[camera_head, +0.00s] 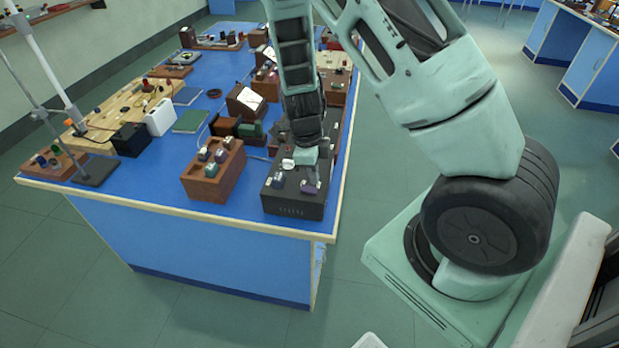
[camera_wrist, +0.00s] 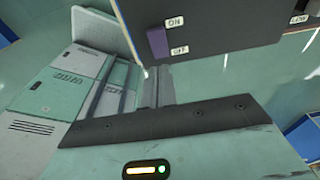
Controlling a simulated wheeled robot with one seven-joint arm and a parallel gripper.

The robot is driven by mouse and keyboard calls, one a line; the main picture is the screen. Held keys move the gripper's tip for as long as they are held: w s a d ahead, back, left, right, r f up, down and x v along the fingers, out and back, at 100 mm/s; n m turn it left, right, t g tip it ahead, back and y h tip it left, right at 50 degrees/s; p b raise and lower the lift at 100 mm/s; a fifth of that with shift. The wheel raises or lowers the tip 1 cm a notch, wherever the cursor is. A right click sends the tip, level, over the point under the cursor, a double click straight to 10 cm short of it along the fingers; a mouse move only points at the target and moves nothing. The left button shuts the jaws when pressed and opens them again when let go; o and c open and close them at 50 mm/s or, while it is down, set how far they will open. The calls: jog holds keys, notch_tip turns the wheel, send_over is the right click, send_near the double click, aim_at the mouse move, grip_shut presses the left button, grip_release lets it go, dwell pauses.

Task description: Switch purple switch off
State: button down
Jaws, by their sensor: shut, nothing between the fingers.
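The purple switch (camera_head: 309,186) sits on the top of a black box (camera_head: 292,208) at the near right corner of the blue bench. In the wrist view the purple switch (camera_wrist: 156,43) stands beside white ON and OFF labels on the box's dark face (camera_wrist: 215,25). I cannot tell which way it is set. My gripper (camera_head: 313,178) points down over the box, close to the purple switch. In the wrist view its fingers (camera_wrist: 157,72) are together and empty, with the tips just by the OFF end of the switch. Whether they touch it is unclear.
Other knobs, one white (camera_head: 287,163), sit on the same box. A brown wooden box (camera_head: 213,172) with several switches stands to its left. More instruments crowd the blue bench (camera_head: 160,190) behind.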

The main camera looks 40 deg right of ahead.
notch_tip(320, 180, up, 10)
jog(key=s+d+b, duration=0.1)
jog(key=shift+r, duration=0.25)
jog(key=s+a+r+n+y+b, duration=0.1)
jog(key=s+a+r+n, duration=0.15)
jog(key=a+n, duration=0.55)
jog(key=s+a+r+n+y+b, duration=0.1)
jog(key=s+a+n, duration=0.2)
jog(key=a+n, duration=0.55)
jog(key=s+a+r+n, duration=0.2)
jog(key=s+a+n, duration=0.2)
jog(key=n, duration=0.5)
jog(key=s+a+r+n+t+b, duration=0.1)
jog(key=s+a+n, duration=0.4)
jog(key=s+n, duration=0.3)
jog(key=shift+s+a+r+n, duration=0.25)
jog(key=shift+r+n, duration=0.1)
jog(key=shift+n, duration=0.9)
